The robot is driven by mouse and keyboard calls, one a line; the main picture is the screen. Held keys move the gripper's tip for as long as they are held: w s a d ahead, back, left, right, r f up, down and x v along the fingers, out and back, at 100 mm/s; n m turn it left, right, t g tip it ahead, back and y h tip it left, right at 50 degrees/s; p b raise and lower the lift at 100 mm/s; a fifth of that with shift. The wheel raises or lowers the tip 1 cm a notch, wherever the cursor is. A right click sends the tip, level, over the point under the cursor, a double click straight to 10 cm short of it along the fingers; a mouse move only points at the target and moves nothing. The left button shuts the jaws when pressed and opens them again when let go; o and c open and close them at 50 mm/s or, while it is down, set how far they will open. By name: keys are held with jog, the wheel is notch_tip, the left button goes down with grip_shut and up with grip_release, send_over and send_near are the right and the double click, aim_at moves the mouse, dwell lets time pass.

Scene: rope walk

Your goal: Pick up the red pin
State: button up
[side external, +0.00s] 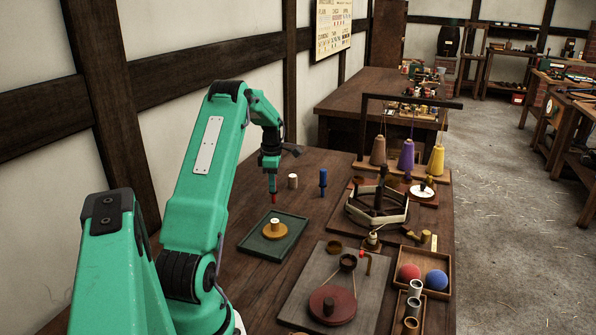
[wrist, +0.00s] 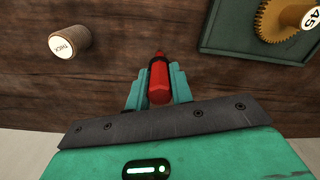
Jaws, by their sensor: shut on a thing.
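The red pin (wrist: 158,80) is between the two fingers of my gripper (wrist: 158,85) in the wrist view, which are shut on it. In the side external view a small part of the red pin (side external: 274,198) shows below my gripper (side external: 272,186). My gripper points down over the wooden table, behind the green tray. The picture does not clearly show whether the pin's lower end touches the table.
A blue pin (side external: 323,182) and a pale cylinder (side external: 293,181) stand right of my gripper. The green tray (side external: 249,245) in front holds a yellow gear. A grey board (side external: 300,290), a winder (side external: 377,205) and a wooden box (side external: 437,266) with two balls fill the right side.

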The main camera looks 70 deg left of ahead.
jog(key=shift+r, duration=0.1)
grip_shut()
jog(key=shift+r, duration=0.45)
notch_tip(320, 180, up, 3)
jog(key=shift+r, duration=0.15)
jog(key=w+d+r, duration=0.5)
jog(key=d+r, duration=0.1)
jog(key=d, duration=0.4)
jog(key=shift+d+r, duration=0.3)
